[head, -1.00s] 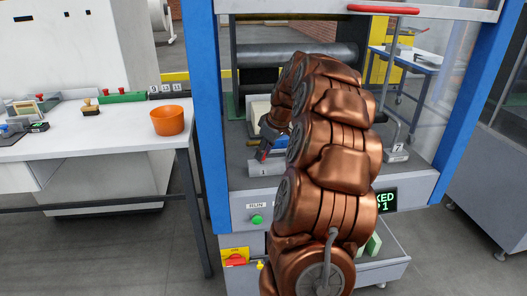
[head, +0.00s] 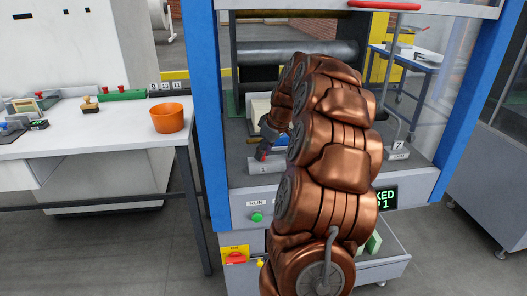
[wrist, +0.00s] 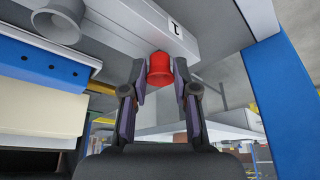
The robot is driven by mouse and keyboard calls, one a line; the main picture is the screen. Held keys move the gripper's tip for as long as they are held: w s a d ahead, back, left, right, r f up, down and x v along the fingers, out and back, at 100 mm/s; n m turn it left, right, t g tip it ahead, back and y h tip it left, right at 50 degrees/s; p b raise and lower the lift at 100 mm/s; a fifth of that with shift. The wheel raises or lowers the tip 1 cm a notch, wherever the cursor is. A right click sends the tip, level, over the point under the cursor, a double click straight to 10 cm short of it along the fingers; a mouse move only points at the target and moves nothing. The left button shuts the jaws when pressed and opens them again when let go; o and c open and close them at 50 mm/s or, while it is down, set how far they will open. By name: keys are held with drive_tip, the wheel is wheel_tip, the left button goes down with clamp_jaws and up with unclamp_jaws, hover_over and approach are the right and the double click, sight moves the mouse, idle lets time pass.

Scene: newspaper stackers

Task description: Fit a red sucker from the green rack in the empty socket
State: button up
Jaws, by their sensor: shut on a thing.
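My gripper (wrist: 160,80) is shut on a red sucker (wrist: 160,68), which sits between the fingertips in the wrist view. The sucker's top end is right at a grey bar (wrist: 110,12) with a label "1"; I cannot tell whether it is seated in a socket there. In the head view my gripper (head: 264,153) is inside the blue-framed machine, just above the bar end labelled 1 (head: 264,170), partly hidden by my arm. The green rack (head: 122,96) stands on the left bench with red suckers (head: 122,90) in it.
An orange bowl (head: 167,119) and a wooden-handled stamp (head: 90,107) are on the left bench. A blue post (head: 207,120) stands left of my gripper. A grey cup-like tube (wrist: 58,22) is at the upper left of the wrist view.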

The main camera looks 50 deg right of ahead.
drive_tip(key=shift+f, duration=0.35)
drive_tip(key=o, duration=0.9)
drive_tip(key=shift+r, duration=0.1)
drive_tip(key=v, duration=1.2)
drive_tip(key=shift+w, duration=0.1)
